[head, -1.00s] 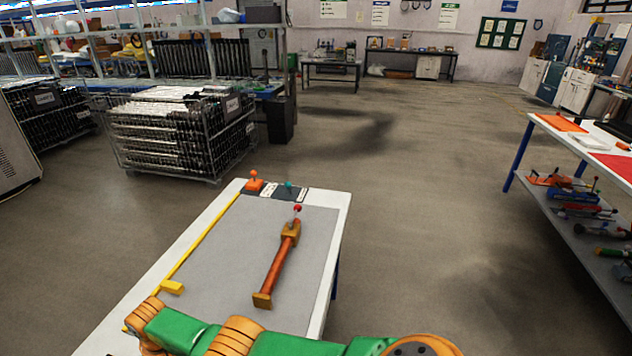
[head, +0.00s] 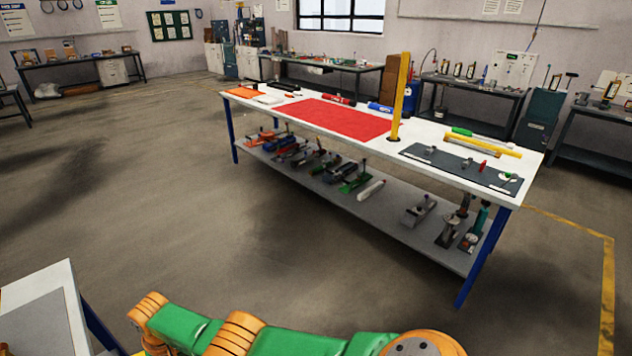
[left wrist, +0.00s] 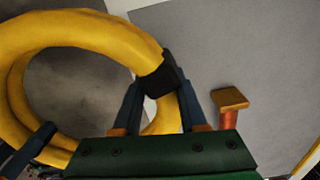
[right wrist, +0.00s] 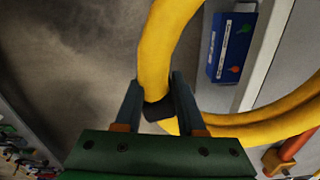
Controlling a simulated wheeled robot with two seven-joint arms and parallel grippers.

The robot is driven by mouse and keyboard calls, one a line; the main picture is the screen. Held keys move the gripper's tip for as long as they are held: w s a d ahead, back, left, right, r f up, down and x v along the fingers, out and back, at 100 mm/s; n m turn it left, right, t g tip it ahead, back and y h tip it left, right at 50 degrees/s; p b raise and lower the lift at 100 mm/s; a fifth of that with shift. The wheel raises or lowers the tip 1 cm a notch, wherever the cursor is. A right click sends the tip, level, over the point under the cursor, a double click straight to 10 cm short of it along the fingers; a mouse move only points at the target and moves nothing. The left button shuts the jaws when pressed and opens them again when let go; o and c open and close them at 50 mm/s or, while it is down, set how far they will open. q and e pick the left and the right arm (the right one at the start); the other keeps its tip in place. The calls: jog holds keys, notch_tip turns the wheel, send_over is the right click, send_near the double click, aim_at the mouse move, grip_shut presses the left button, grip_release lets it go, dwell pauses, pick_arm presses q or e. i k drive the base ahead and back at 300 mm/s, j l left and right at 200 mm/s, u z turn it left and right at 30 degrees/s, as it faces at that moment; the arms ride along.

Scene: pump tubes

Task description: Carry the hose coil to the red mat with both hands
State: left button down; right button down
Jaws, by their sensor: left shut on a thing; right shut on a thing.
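The red mat (head: 335,118) lies flat on the white table (head: 428,143) in the head view. In the right wrist view my right gripper (right wrist: 157,92) is shut on the coil (right wrist: 168,40), close to a black band. The coil hangs over grey floor beside the other table. Neither gripper shows in the head view.
A white-edged table with a grey mat (head: 35,325) is at lower left; a brown tool (left wrist: 229,102) stands on it. A yellow post (head: 400,95) and dark panel (head: 460,168) are right of the red mat. The lower shelf holds several tools. Floor between the tables is clear.

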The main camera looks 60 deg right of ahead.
aim_at(333, 116)
jog(key=i+l+z, duration=0.45)
jog(key=i+z, duration=0.3)
jog(key=i+l+z, duration=0.1)
jog(key=i+z, duration=0.25)
jog(key=i, duration=1.95)
jog(key=i+j+z, duration=0.1)
jog(key=i, duration=1.8)
jog(key=i+z, duration=0.1)
jog(key=z, duration=0.35)
jog(key=i+z, duration=0.1)
jog(key=z, duration=0.3)
jog(key=i+j+z, duration=0.1)
jog(key=z, duration=0.35)
jog(key=j+z, duration=0.15)
jog(key=z, duration=0.3)
jog(key=i+l+z, duration=0.15)
jog(key=i+z, duration=0.2)
jog(key=i, duration=0.15)
jog(key=i+z, duration=0.3)
jog(key=i, duration=0.75)
